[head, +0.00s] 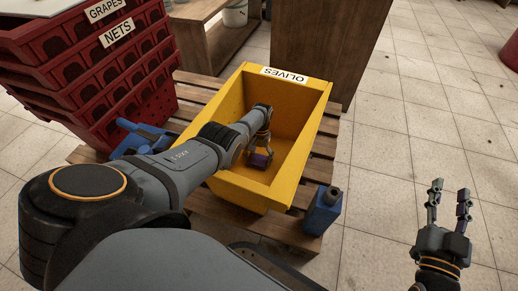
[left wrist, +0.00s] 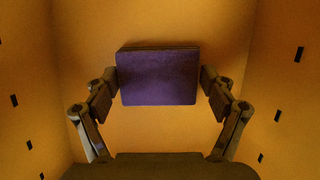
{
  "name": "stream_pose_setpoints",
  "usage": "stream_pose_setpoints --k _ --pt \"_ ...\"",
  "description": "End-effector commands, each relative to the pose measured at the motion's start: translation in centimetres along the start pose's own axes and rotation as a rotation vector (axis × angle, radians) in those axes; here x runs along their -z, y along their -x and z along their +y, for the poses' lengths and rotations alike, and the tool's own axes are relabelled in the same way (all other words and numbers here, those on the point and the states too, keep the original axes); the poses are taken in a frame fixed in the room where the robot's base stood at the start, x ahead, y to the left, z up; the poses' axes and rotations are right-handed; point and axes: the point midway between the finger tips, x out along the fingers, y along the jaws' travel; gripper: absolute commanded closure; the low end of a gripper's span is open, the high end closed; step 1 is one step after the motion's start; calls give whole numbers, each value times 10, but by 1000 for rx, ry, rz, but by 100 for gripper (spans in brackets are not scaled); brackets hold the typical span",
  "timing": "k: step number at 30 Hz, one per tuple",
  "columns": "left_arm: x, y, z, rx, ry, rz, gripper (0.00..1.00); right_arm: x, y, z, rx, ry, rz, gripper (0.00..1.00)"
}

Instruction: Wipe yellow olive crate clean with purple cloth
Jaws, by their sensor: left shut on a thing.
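The yellow olive crate (head: 272,187) stands on a wooden pallet with an "OLIVES" label on its far rim. My left gripper (head: 259,155) is down inside the crate, shut on the purple cloth (head: 259,160). In the left wrist view the cloth (left wrist: 158,77) looks like a folded purple block between the two fingers, with yellow crate walls all around. I cannot tell whether the cloth touches the crate's floor. My right gripper (head: 449,205) is open and empty over the tiled floor, right of the pallet.
Another blue object (head: 142,137) lies left of the crate, partly behind my arm. Stacked red crates (head: 105,75) stand at the left. A wooden cabinet (head: 322,40) is behind the pallet (head: 210,205).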

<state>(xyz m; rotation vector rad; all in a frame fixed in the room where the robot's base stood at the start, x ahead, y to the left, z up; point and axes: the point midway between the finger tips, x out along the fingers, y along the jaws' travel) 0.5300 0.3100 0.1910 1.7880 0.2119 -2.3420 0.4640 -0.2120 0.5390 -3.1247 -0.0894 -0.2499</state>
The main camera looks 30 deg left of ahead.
Motion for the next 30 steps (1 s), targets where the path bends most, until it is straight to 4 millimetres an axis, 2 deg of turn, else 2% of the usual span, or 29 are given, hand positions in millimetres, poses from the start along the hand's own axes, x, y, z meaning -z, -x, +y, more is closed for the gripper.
stream_pose_setpoints --k 1,8,21,30 --pt "-7 -3 -1 2 0 -14 67 6 -1 0 0 0 0 60" --pt "-9 -6 -1 2 0 -13 67 7 -1 0 0 0 0 60" --pt "-39 -8 -4 3 0 -13 67 54 -9 0 0 0 0 60" --pt "-42 -12 -5 2 0 -8 67 58 -9 0 0 0 0 60"
